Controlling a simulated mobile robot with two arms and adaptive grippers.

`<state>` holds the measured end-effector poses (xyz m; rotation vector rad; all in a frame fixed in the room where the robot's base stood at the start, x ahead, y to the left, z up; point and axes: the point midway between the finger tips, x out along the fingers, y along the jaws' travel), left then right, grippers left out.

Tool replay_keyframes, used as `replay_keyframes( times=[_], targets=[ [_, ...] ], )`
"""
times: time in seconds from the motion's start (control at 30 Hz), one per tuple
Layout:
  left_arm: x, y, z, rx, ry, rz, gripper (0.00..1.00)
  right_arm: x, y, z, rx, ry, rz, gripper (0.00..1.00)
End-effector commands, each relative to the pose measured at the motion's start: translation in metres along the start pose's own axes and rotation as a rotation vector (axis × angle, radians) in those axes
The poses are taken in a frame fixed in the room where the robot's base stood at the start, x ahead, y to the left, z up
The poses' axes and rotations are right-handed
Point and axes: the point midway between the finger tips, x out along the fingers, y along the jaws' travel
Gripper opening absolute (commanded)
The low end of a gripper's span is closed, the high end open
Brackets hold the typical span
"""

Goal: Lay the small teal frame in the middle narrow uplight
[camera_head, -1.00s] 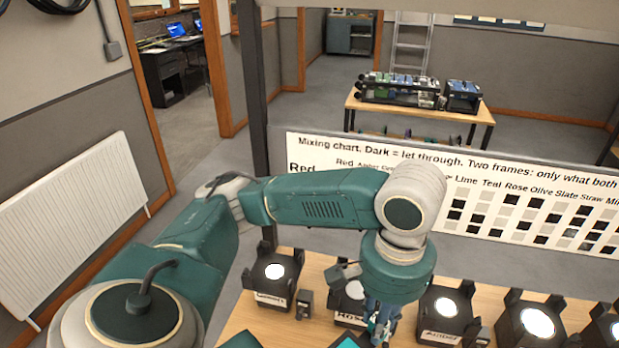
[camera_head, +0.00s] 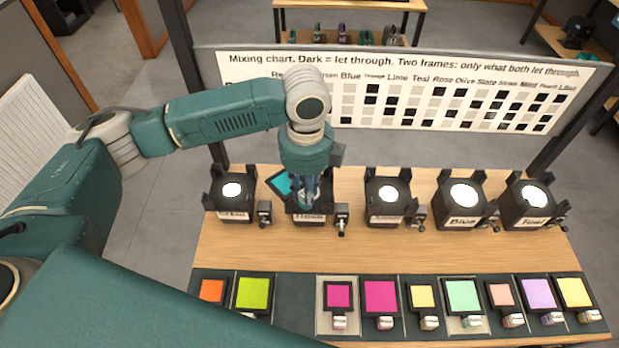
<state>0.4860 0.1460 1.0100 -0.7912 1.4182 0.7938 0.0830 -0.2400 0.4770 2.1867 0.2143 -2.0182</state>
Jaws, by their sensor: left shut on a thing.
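The small teal frame (camera_head: 281,183) is dark-rimmed with a teal sheet. It is tilted at the top left of the second uplight from the left, partly hidden by my gripper. That uplight (camera_head: 308,215) is a dark box with a label on its front, and its lit opening is hidden. It is the middle one of the three narrower uplights. My left gripper (camera_head: 312,196) points down over it, shut on the teal frame. I cannot tell whether the frame touches the uplight. My right gripper is not in view.
Narrower uplights stand left (camera_head: 233,208) and right (camera_head: 386,210); wider ones labelled Blue (camera_head: 463,210) and Teal (camera_head: 527,208) stand further right. Small knobbed boxes stand beside them. A dark mat (camera_head: 291,300) in front holds several coloured frames. The mixing chart (camera_head: 330,62) stands behind.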

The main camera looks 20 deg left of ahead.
Motion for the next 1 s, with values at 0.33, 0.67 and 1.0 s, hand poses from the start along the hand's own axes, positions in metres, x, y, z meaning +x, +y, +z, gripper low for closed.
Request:
replay_keyframes(
  times=[0.33,0.67,1.0],
  targets=[
    [0.015,-0.024,0.017,0.623,-0.001,-0.002,0.0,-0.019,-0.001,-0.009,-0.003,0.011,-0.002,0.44],
    [0.026,-0.027,0.02,0.722,-0.001,-0.003,0.0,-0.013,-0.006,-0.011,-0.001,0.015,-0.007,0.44],
    [0.05,-0.026,0.02,0.721,-0.002,-0.003,0.0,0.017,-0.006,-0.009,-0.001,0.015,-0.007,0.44]
  ],
)
